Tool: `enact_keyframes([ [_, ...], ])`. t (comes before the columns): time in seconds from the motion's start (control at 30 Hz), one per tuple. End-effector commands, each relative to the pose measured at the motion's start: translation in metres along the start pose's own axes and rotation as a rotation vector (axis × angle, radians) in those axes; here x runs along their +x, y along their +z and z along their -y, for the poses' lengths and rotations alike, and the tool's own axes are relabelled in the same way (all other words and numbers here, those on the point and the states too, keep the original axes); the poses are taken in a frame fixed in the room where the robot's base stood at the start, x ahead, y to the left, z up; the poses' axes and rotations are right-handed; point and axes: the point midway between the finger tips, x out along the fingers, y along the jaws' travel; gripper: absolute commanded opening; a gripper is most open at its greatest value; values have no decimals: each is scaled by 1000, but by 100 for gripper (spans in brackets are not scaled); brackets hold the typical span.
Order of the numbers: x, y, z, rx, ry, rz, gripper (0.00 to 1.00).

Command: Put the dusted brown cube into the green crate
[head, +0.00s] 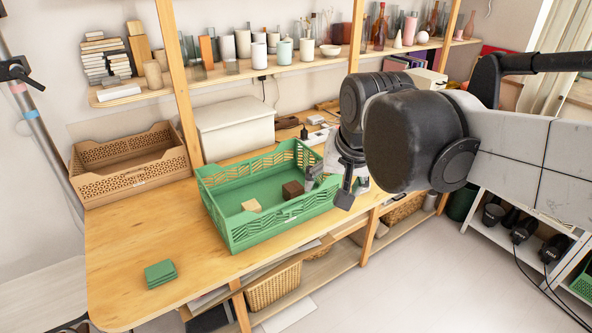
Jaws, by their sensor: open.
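The green crate (236,237) stands on the wooden table. The dusted brown cube (292,190) shows inside the crate, toward its right side, and seems to rest on the crate floor. My gripper (328,190) is at the crate's right end, just right of the cube. Its fingers are apart and no object shows between them. One finger is close to the cube; I cannot tell whether they touch. My arm hides part of the crate's right end.
A pale wooden block (251,205) lies in the crate, left of the cube. A brown crate (133,183) and a white box (237,130) stand behind. Green square pieces (160,273) lie at the front left. Shelves of vases run above. The table's left front is mostly clear.

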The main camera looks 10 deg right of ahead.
Motion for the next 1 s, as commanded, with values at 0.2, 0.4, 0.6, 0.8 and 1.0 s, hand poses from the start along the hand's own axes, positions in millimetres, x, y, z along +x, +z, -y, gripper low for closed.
enact_keyframes([
  [0.2,-6,59,-19,-156,-18,-78,65],
  [0.4,-2,95,-30,-263,-23,-131,65],
  [0.6,0,107,-33,-302,-23,-150,65],
  [0.8,0,107,-33,-303,-23,-151,65],
  [1.0,0,107,-33,-302,-23,-150,65],
])
